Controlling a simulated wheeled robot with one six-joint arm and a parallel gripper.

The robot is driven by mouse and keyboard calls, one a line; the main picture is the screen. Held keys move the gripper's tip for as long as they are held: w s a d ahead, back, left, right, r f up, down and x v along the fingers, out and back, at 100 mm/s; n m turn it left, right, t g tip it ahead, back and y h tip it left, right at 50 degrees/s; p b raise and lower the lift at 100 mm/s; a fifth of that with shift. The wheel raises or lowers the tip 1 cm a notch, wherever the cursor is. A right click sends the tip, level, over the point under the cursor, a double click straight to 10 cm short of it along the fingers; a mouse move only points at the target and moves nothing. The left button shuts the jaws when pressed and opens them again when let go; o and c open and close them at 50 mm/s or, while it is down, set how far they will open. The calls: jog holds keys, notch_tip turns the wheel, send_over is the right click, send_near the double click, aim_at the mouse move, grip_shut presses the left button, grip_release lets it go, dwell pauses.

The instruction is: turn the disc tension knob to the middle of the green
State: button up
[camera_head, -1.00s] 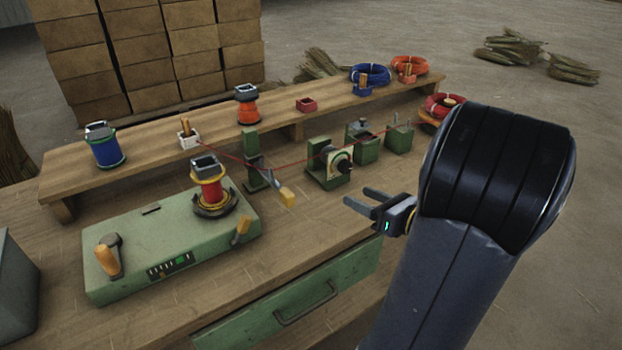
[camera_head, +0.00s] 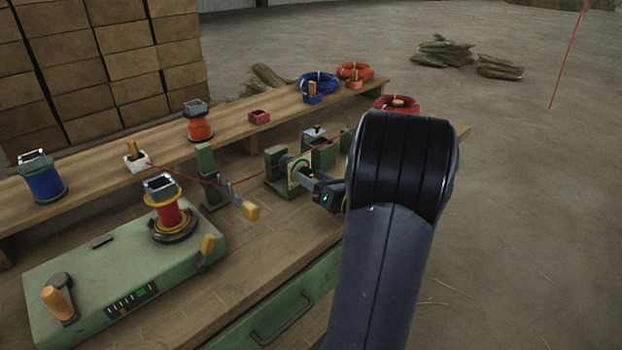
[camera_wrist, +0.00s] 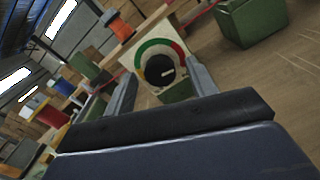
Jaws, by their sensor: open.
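In the wrist view the pointer points right, toward the lower end of the red arc. My gripper (camera_wrist: 163,86) is open, one finger on each side of the knob, with the knob seen between the fingertips. I cannot tell whether the fingers touch it. In the head view my gripper (camera_head: 303,176) is at the green tension stand (camera_head: 277,180), and the knob is hidden behind it.
A red wire runs across the bench past a green post (camera_head: 207,175) with a yellow-tipped lever (camera_head: 250,210). A green winding machine (camera_head: 120,270) carries a red spool (camera_head: 168,212) at left. A green box (camera_wrist: 250,22) stands close by the dial in the wrist view.

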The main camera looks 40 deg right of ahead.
jog(key=shift+w, duration=0.35)
jog(key=shift+c, duration=0.2)
jog(key=c, duration=0.9)
